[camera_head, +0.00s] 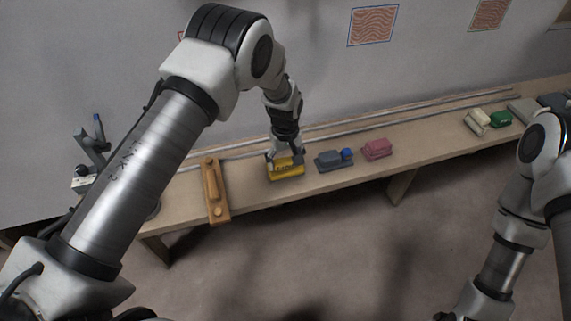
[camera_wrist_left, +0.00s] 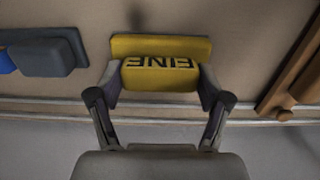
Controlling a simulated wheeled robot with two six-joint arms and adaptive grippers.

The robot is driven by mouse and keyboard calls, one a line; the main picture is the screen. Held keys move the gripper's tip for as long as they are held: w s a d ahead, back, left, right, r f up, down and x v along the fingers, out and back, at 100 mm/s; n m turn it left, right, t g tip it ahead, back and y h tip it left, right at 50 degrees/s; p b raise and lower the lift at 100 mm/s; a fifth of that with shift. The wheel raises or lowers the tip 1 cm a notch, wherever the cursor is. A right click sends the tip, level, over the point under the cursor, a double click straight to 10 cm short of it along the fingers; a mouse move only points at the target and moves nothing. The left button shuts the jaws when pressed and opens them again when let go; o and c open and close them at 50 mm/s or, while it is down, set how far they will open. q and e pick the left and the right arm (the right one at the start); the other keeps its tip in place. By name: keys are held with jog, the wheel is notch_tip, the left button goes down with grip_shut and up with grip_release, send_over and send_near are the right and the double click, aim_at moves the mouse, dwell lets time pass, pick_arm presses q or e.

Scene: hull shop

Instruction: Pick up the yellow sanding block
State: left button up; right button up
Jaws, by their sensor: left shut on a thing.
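The yellow sanding block (camera_head: 286,172) is on the wooden bench, left of the middle in the head view. My left gripper (camera_head: 285,158) points down from above and is shut on it. In the left wrist view the yellow block (camera_wrist_left: 160,48) sits between the two fingers (camera_wrist_left: 160,88), one at each side of its raised upper part, which bears the dark letters "FINE". I cannot tell whether the block touches the bench or is slightly lifted. My right arm shows at the right edge of the head view; its gripper is not in view.
A wooden plane-like tool (camera_head: 213,190) lies left of the block. A grey-blue block (camera_head: 329,162) with a blue knob and a pink block (camera_head: 377,149) stand to its right. A green block (camera_head: 500,119) is farther along the narrow bench (camera_head: 430,141). The wall is behind.

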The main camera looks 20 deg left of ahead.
pick_arm(q)
jog(key=shift+r, duration=0.9)
jog(key=s+r+b, duration=0.1)
jog(key=s, duration=1.5)
jog(key=shift+r, duration=0.15)
jog(key=o, duration=0.4)
jog(key=shift+c, duration=1.1)
